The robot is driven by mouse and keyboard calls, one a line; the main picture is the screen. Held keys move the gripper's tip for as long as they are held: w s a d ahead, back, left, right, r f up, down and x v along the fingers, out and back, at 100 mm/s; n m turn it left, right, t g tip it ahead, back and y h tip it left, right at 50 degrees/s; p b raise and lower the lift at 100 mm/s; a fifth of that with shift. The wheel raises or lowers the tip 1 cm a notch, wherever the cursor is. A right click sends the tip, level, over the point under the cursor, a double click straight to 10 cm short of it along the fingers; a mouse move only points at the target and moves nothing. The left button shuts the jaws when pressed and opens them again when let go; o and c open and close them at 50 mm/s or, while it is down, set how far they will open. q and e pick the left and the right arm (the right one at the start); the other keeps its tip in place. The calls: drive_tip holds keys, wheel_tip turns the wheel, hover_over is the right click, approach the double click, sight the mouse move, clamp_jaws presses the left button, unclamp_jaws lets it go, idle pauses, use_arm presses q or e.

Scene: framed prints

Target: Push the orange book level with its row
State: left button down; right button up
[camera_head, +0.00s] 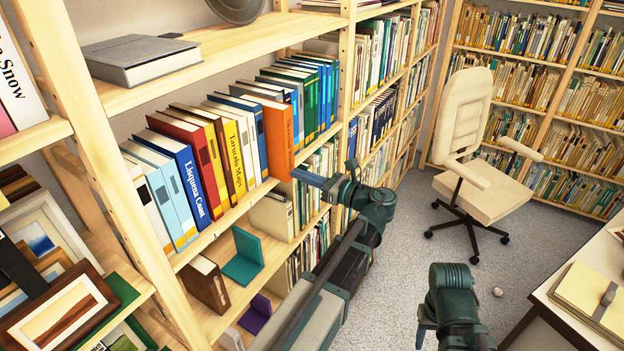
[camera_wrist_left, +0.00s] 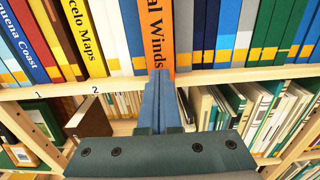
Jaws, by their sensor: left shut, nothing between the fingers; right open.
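The orange book (camera_head: 279,140) stands upright in the row on the middle shelf and juts out past the books beside it. In the left wrist view its orange spine (camera_wrist_left: 156,36) shows the letters "al Winds". My left gripper (camera_head: 296,174) is shut and empty, its blue fingertips at the lower part of the spine. In the left wrist view the closed fingers (camera_wrist_left: 160,80) overlap the spine's bottom; I cannot tell if they touch it. My right gripper (camera_head: 424,332) is at the bottom of the head view, away from the shelf, open, its fingers only partly visible.
A yellow book (camera_head: 233,150) and white and blue books stand left of the orange one; blue and green books (camera_head: 322,90) stand right. The wooden shelf edge (camera_head: 225,222) runs below. A cream chair (camera_head: 480,190) and a desk (camera_head: 560,290) stand to the right.

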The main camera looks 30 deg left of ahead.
sight(282, 168)
use_arm(q)
drive_tip(key=shift+a, duration=0.25)
drive_tip(key=a, duration=0.6)
drive_tip(key=shift+w+a, duration=0.15)
drive_tip(key=shift+w, duration=0.15)
drive_tip(key=shift+d, duration=0.2)
